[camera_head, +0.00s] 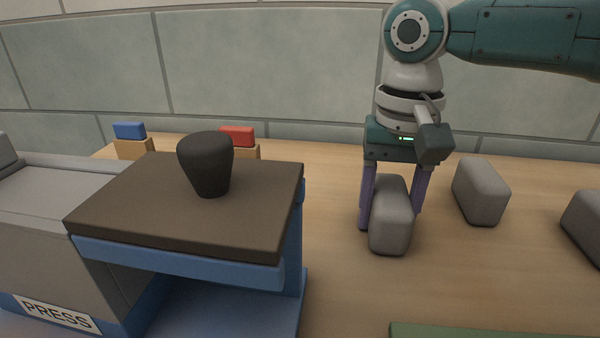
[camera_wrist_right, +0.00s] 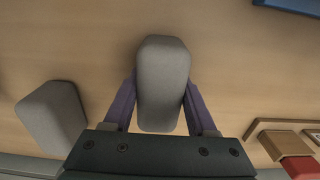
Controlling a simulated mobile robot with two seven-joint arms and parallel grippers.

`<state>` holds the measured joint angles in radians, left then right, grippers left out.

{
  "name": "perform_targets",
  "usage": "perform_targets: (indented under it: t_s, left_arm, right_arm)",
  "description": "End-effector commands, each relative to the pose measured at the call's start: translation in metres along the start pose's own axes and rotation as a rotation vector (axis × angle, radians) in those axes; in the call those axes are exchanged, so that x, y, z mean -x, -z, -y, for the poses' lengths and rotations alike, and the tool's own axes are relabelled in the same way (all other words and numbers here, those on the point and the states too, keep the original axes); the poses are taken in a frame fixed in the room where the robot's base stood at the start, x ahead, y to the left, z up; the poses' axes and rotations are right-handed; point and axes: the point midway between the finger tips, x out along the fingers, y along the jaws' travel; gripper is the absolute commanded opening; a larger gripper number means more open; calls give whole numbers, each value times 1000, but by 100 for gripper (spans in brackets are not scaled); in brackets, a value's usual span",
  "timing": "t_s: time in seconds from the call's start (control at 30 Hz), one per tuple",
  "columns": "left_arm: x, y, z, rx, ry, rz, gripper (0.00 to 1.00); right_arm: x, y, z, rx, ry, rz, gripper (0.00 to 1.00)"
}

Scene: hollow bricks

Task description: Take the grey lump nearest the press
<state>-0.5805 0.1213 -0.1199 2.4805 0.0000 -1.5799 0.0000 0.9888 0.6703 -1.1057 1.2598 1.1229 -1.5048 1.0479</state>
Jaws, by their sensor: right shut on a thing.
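The grey lump nearest the press (camera_head: 391,226) is a rounded block on the wooden table, right of the press (camera_head: 180,210). My right gripper (camera_head: 390,222) comes down over it from above, with a purple finger on each side. It is shut on this lump; the wrist view shows the lump (camera_wrist_right: 162,80) between the two fingers. The lump appears to be at table level; I cannot tell whether it is clear of the surface. A second grey lump (camera_head: 480,191) stands a little to the right, and a third (camera_head: 585,225) at the right edge. My left gripper is not in view.
The press has a dark top plate with a black knob (camera_head: 205,163) and a blue frame. Behind it stand a blue block (camera_head: 129,131) and a red block (camera_head: 237,136) on wooden pieces. A green edge (camera_head: 490,331) shows at the front. A tiled wall closes the back.

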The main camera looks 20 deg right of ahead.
Motion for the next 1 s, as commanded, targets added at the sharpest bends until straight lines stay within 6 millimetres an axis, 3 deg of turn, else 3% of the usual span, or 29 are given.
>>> perform_targets:
  t_s: [0.07,0.4,1.0]
  left_arm:
    - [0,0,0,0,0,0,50]
    - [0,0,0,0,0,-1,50]
    - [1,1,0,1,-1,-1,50]
  right_arm:
    - [0,0,0,0,0,0,38]
    - [0,0,0,0,0,0,0]
    - [2,1,0,0,1,-1,0]
